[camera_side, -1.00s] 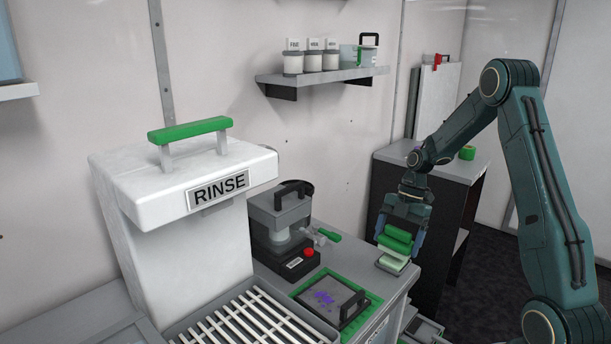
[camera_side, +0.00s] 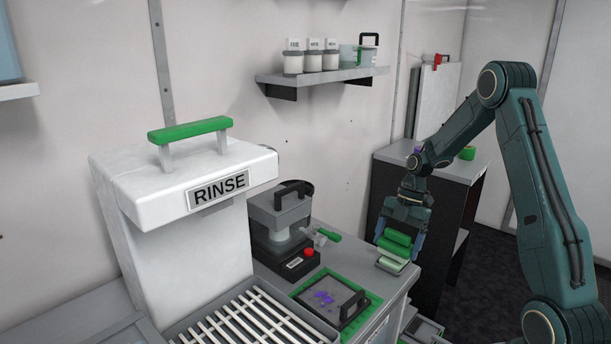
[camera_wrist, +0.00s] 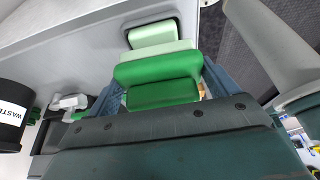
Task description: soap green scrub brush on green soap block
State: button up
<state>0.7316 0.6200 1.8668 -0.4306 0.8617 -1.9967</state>
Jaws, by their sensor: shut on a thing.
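The green scrub brush (camera_side: 396,243) has a rounded green handle and a pale green underside. My gripper (camera_side: 404,232) is shut on its handle, holding it low over the counter's right corner. The brush (camera_wrist: 158,68) also shows in the wrist view, with its pale bristle edge towards the soap. The green soap block (camera_wrist: 152,33) is pale green and lies in a dark-rimmed holder just beyond the brush. I cannot tell whether bristles and soap touch.
A white RINSE station (camera_side: 190,200) with a slatted grate (camera_side: 255,325) stands at left. A grey-black machine (camera_side: 285,225) and a green-framed panel with purple stains (camera_side: 325,297) share the counter. A black WASTE container (camera_wrist: 12,115) shows in the wrist view.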

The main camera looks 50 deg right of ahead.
aim_at(398, 232)
jog(key=shift+f, duration=0.65)
dwell(1.8)
jog(key=shift+r, duration=0.15)
jog(key=shift+r, duration=3.45)
jog(key=shift+w+a+r+m, duration=0.1)
jog(key=shift+w+a+m, duration=0.4)
jog(key=shift+w+a, duration=0.05)
jog(key=w+a+r+m+t+h, duration=0.1)
jog(key=w+a+r+m+t, duration=0.1)
jog(key=w+a+m, duration=0.3)
jog(key=w+a+r+m+t+h, duration=0.2)
jog(key=w+a+m, duration=0.3)
jog(key=a, duration=0.9)
jog(key=r+m, duration=0.1)
jog(key=m, duration=0.2)
jog(key=shift+w+a+m, duration=0.3)
jog(key=shift+w, duration=0.05)
